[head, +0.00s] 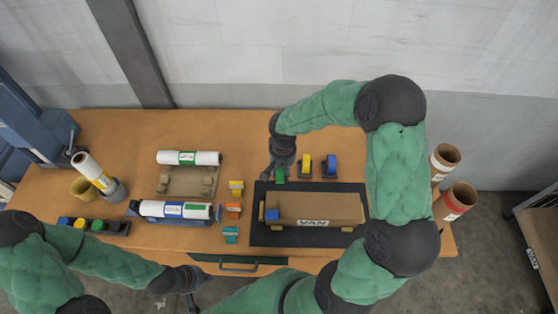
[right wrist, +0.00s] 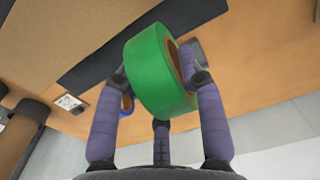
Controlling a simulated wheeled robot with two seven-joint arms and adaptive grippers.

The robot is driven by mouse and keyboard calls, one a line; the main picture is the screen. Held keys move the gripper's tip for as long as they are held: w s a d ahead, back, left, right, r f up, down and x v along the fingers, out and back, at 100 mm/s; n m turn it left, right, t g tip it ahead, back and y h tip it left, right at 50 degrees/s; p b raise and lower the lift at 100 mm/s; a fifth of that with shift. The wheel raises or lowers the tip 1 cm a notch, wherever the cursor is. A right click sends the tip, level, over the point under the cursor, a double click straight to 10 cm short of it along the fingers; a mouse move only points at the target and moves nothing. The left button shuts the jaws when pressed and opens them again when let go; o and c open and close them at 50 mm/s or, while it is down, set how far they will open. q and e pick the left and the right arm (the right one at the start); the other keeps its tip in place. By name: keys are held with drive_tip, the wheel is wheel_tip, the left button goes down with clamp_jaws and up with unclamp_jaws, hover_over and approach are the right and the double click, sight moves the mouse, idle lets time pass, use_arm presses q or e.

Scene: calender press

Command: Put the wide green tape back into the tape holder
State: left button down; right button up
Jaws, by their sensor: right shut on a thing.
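The wide green tape (right wrist: 160,72) is gripped by the fingers of my right gripper (right wrist: 162,100), seen close in the right wrist view. In the head view the green tape (head: 280,175) shows at the tip of my right gripper (head: 281,168), above the back edge of the dark mat. A yellow tape (head: 304,164) and a blue tape (head: 329,166) stand on dark bases just right of it. I cannot tell for sure which piece is the tape holder. My left gripper (head: 190,284) is near the table's front edge; its fingers are too small to judge.
White rolls (head: 189,158) rest on cradles at left. Small coloured pieces (head: 233,211) sit between. A black tray (head: 118,228) with coloured pieces is at front left. Cardboard tubes (head: 456,200) stand at right.

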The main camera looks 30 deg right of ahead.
drive_tip(key=w+d+f, duration=0.1)
drive_tip(key=w+f, duration=0.1)
drive_tip(key=w, duration=0.1)
drive_tip(key=w+d+f, duration=0.2)
drive_tip(key=w+f, duration=0.1)
drive_tip(key=w+d+f, duration=0.2)
drive_tip(key=w+f, duration=0.1)
drive_tip(key=shift+w+d+p, duration=0.15)
drive_tip(key=shift+d+p, duration=0.05)
drive_tip(key=shift+p, duration=0.2)
drive_tip(key=shift+w+d+f, duration=0.1)
drive_tip(key=shift+f, duration=0.25)
wheel_tip(320, 180, down, 3)
drive_tip(key=shift+w+f, duration=0.1)
drive_tip(key=shift+w, duration=0.05)
drive_tip(key=shift+f, duration=0.15)
drive_tip(key=o, duration=1)
